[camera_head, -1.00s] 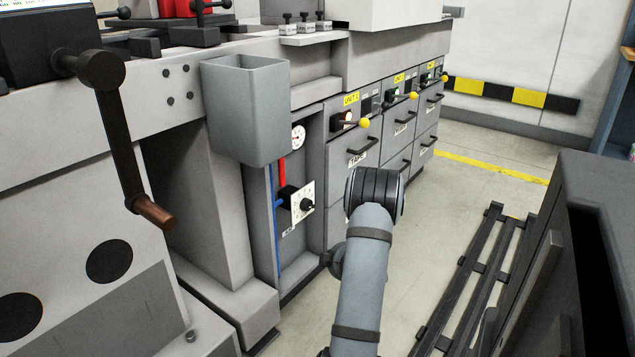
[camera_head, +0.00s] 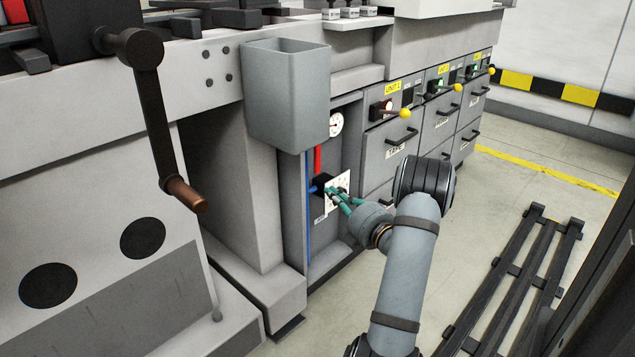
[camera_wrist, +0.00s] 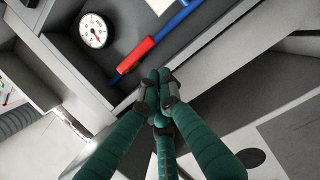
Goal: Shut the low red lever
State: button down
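In the wrist view the red bar (camera_wrist: 134,54) has blue sections at both ends. I cannot tell whether it is a lever or pipe. A white plate (camera_head: 340,178) on a black block is just below it. My gripper (camera_head: 337,192) has green fingers and is in front of this plate. In the wrist view its fingertips (camera_wrist: 160,88) are together, just below the red bar. They hide the plate's black knob; any contact is unclear.
A round gauge (camera_head: 335,124) is above the plate. A grey bin (camera_head: 287,105) overhangs the recess at left. A crank (camera_head: 160,125) sticks out farther left. Levers with yellow balls (camera_head: 405,113) line the drawers at right. A dark slatted pallet (camera_head: 515,275) lies on the floor.

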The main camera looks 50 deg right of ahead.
aim_at(314, 155)
jog(key=b+x, duration=0.2)
jog(key=x, duration=0.8)
jog(key=shift+s+d+f+b, duration=0.1)
jog(key=shift+f+b, duration=0.05)
jog(key=shift+b, duration=0.25)
jog(key=shift+d+f+n+b, duration=0.1)
jog(key=shift+d+n+b, duration=0.15)
jog(key=shift+b, duration=0.3)
